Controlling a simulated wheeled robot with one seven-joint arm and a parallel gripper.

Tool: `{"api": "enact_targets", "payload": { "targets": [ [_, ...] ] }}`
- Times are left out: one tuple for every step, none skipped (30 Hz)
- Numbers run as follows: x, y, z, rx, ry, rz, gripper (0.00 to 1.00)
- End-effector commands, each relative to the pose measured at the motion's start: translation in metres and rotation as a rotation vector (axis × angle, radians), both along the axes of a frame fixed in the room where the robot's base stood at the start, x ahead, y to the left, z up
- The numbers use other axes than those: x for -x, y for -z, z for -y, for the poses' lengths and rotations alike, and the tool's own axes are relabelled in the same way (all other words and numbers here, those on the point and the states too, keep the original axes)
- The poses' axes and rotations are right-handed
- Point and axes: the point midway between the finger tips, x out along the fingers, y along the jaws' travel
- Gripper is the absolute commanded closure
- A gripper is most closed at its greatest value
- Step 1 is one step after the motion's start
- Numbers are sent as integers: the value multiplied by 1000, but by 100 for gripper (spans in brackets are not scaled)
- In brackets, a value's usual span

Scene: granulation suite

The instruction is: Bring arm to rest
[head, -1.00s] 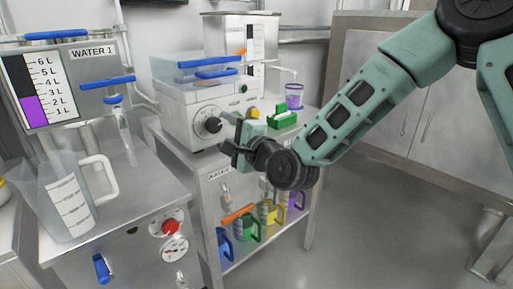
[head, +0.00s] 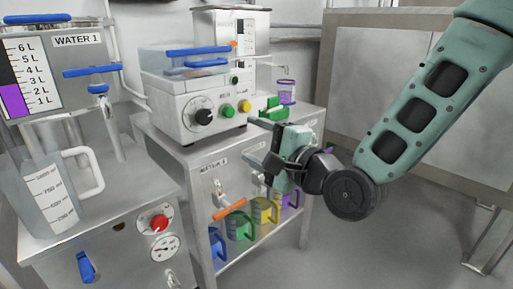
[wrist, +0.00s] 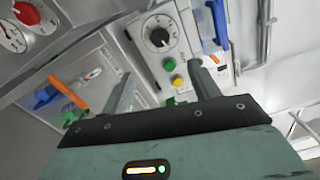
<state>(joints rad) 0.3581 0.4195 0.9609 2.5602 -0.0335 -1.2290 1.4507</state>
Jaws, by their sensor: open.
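My gripper (head: 262,143) is in the middle of the head view, in front of the right part of the steel cart that bears the white machine. Its two fingers stand apart with nothing between them. In the wrist view, the open fingers (wrist: 160,92) point toward the white machine (wrist: 165,40) with its black dial and its green and yellow buttons. My arm reaches in from the upper right. Part of the cart's front is hidden behind my gripper.
The white machine (head: 190,110) stands on the cart (head: 165,145). A clear jug (head: 45,195) stands on the left bench. Several coloured jugs, one of them green (head: 240,226), sit on the lower shelf. A purple cup (head: 286,92) stands at the back.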

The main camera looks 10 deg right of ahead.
Motion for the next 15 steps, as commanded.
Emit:
{"api": "enact_targets", "payload": {
  "targets": [
    [0,0,0,0,0,0,39],
    [0,0,0,1,0,-1,39],
    [0,0,0,1,0,-1,39],
    [0,0,0,1,0,-1,39],
    [0,0,0,1,0,-1,39],
    [0,0,0,1,0,-1,39],
    [0,0,0,1,0,-1,39],
    [0,0,0,1,0,-1,39],
    [1,1,-1,15,-4,-2,39],
    [2,4,-3,35,-10,-4,39],
    [4,7,-5,64,-18,-8,39],
    [7,13,-10,120,-37,-12,39],
    [10,19,-13,174,-52,-17,39],
    [15,26,-16,238,-73,-23,39],
    [22,37,-21,336,-106,-30,39]
  ]
}}
